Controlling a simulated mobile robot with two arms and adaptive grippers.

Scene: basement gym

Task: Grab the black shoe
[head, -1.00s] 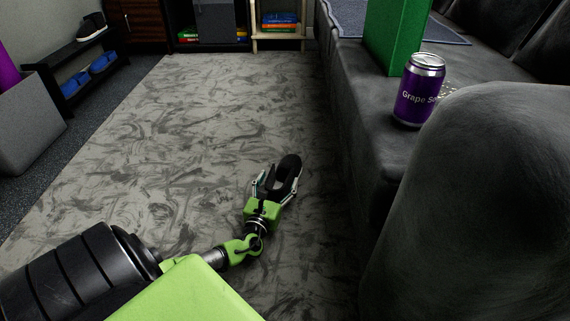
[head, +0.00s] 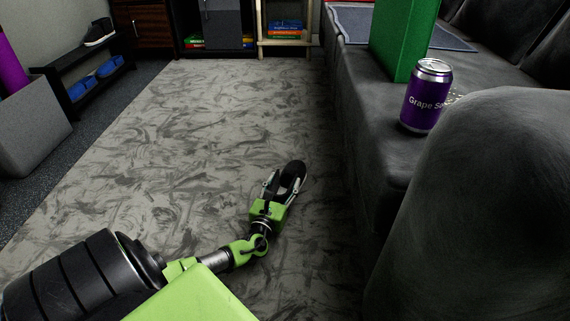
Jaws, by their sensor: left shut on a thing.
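A black shoe (head: 292,173) is in the middle of the head view, over the grey patterned rug. My left gripper (head: 283,186) has its fingers around the near part of the shoe and is shut on it. I cannot tell whether the shoe touches the rug or is slightly above it. Another black shoe with a white sole (head: 101,33) sits on top of the shoe rack at the far left. My right gripper is not in view.
A grey sofa (head: 470,200) fills the right side, with a purple soda can (head: 427,97) and a green box (head: 402,40) on it. The shoe rack (head: 75,90) with blue shoes (head: 97,82) and a grey bin (head: 32,125) stand left. The rug (head: 190,120) is clear.

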